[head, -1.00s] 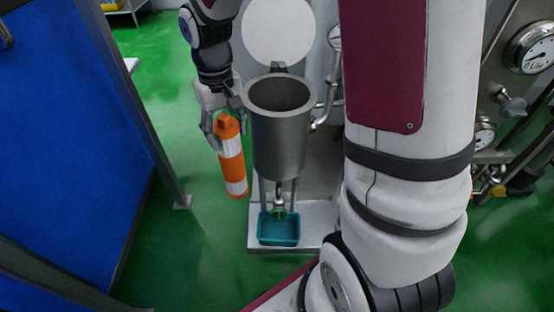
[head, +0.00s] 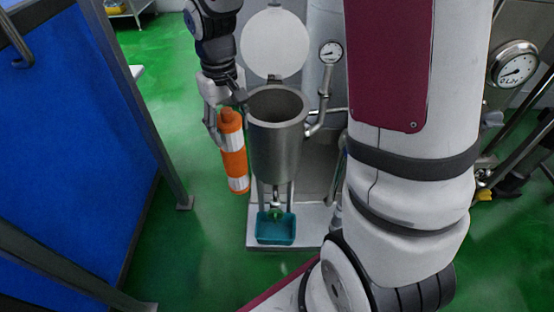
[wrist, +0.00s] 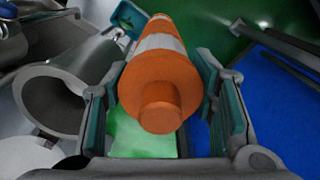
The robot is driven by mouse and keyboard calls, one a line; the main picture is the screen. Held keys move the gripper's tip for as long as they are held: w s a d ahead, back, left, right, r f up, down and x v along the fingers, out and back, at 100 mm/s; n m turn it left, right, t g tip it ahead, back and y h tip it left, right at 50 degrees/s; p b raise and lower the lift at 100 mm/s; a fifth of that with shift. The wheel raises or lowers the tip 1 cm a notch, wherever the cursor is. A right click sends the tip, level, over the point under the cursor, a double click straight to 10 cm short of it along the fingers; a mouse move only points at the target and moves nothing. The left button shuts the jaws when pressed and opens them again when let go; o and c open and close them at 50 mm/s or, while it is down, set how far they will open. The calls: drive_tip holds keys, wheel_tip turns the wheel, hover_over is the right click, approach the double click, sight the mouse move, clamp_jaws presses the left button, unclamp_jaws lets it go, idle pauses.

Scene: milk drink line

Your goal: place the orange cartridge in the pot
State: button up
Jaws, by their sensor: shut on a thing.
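The orange cartridge (head: 233,158), with white bands, hangs nearly upright, slightly tilted, just left of the pot in the head view. My gripper (head: 227,122) is shut on its upper part. In the wrist view the cartridge (wrist: 160,80) sits between the two fingers of my gripper (wrist: 160,95), its narrow end cap toward the camera. The grey metal pot (head: 277,140) stands with its round lid (head: 275,45) raised behind it and its mouth open. In the wrist view the pot (wrist: 62,95) lies to the left of the cartridge. The cartridge is outside the pot, its top near rim height.
A teal tray (head: 276,229) sits below the pot on a pale base (head: 312,235). A pipe and a pressure gauge (head: 331,53) stand right of the pot. A blue panel (head: 75,150) with a grey frame is on the left, with green floor between.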

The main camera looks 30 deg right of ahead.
drive_tip(key=w+d+r+n, duration=0.1)
drive_tip(key=d+r+n, duration=0.1)
drive_tip(key=d, duration=0.5)
drive_tip(key=w+d+r+n, duration=0.2)
drive_tip(key=d+r+n, duration=0.1)
drive_tip(key=d+n, duration=0.2)
drive_tip(key=w+d+r+n, duration=0.2)
drive_tip(key=d+n, duration=0.1)
drive_tip(key=d, duration=0.6)
drive_tip(key=shift+w+d+r+n, duration=0.15)
drive_tip(key=shift+r+n, duration=0.15)
drive_tip(key=shift+r, duration=0.05)
